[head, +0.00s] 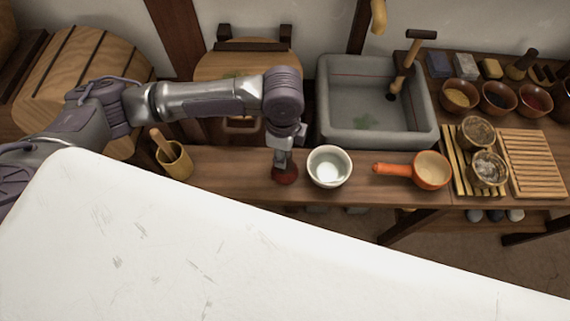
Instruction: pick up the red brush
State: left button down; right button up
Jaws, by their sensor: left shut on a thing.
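The red brush (284,175) is at the middle of the wooden counter (225,166), just left of a white bowl. Only its dark red lower part shows; the rest is hidden by my left gripper. My left gripper (283,160) points down from above and is shut on the brush. I cannot tell whether the brush touches the counter or is slightly above it. My right gripper does not show.
The white bowl (329,167) stands close on the right, then an orange-handled pan (413,170) and slatted racks with bowls. A yellow cup (174,161) stands left. A grey stone sink (376,100) is behind. A white surface (200,250) fills the foreground.

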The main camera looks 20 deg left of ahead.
pick_arm(q)
jog(key=shift+r, duration=0.1)
notch_tip(320, 180, up, 10)
jog(key=shift+f, duration=0.1)
dwell(0.5)
